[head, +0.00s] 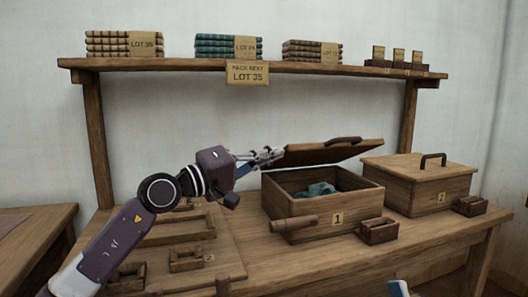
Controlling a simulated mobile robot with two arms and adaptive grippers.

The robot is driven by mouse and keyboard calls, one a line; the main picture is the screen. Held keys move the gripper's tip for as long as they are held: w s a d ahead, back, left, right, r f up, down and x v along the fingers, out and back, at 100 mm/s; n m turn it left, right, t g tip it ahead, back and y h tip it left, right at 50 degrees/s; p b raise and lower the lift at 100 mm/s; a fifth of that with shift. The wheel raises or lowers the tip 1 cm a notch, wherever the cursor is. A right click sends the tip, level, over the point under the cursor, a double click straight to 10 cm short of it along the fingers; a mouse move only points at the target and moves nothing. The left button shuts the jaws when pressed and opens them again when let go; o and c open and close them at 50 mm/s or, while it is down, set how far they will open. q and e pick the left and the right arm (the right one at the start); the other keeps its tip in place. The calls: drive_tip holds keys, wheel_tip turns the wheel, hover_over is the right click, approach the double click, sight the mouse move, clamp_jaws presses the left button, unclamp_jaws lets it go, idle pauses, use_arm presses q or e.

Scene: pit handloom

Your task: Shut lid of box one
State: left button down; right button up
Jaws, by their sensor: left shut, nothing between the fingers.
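Box one (305,232) is a wooden box with a "1" label on its front, standing on the bench. Its lid (330,153) with a dark handle (343,141) is raised and tilted above the box, leaving the front open. A teal cloth (317,190) lies inside. My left gripper (278,154) is shut and empty at the left edge of the lid. I cannot tell whether its fingertips touch the lid. A small blue and white piece at the bottom edge appears to be part of my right gripper (399,288); its fingers cannot be made out.
Box two (430,187) stands closed to the right. A small wooden holder (378,230) and a wooden roller (294,223) are in front of box one. Wooden frames lie at left.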

use_arm(q)
drive_tip(key=shift+s+d+f, duration=0.2)
drive_tip(key=shift+d, duration=0.1)
